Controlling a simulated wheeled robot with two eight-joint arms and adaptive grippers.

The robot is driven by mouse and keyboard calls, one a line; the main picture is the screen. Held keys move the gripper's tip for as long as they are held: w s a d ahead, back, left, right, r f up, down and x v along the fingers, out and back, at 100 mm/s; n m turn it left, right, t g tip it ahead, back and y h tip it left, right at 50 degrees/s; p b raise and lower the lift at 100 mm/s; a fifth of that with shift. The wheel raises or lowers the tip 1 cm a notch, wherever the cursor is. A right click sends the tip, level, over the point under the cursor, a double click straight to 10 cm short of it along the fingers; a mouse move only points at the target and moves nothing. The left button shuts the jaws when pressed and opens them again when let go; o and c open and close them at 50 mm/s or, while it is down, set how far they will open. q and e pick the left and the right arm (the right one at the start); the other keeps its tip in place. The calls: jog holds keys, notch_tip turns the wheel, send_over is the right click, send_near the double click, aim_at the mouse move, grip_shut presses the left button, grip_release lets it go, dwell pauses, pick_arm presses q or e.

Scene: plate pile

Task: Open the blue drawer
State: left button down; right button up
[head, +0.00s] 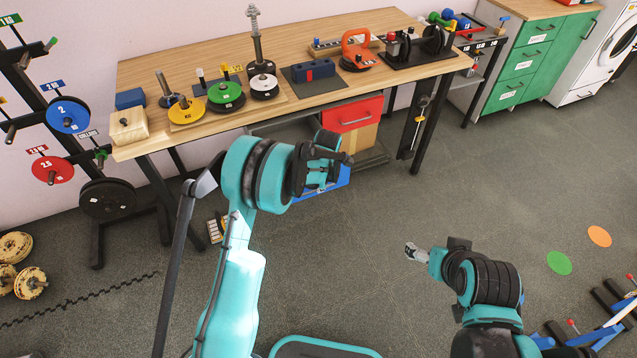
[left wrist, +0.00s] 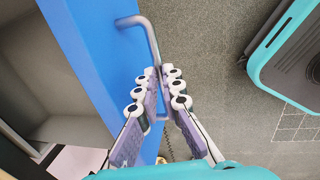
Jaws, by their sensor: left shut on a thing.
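The blue drawer (head: 338,182) is low under the workbench, below the red drawer and largely hidden by my left arm in the head view. In the left wrist view its blue front (left wrist: 88,45) slants down the picture, with a silver bar handle (left wrist: 136,20) on it. A grey hollow shows behind the front; how far the drawer stands out is hard to tell. My left gripper (head: 322,172) is shut on the handle; its fingers (left wrist: 160,85) close around the bar in the left wrist view. My right gripper (head: 416,253) is over the floor, away from the drawer, its jaws too small to judge.
The workbench (head: 215,62) carries weight plates, pegs and blocks. The red drawer (head: 352,115) is above the blue one. A weight rack (head: 68,115) stands at the left, a green cabinet (head: 545,60) at back right. The floor (head: 400,205) right of the drawer is clear.

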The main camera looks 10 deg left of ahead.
pick_arm(q)
jog(key=shift+f, duration=0.1)
jog(key=c, duration=1.6)
grip_release()
jog(key=shift+f, duration=0.1)
notch_tip(320, 180, up, 12)
jog(key=s+d, duration=0.1)
jog(key=s, duration=0.1)
jog(key=shift+d, duration=0.1)
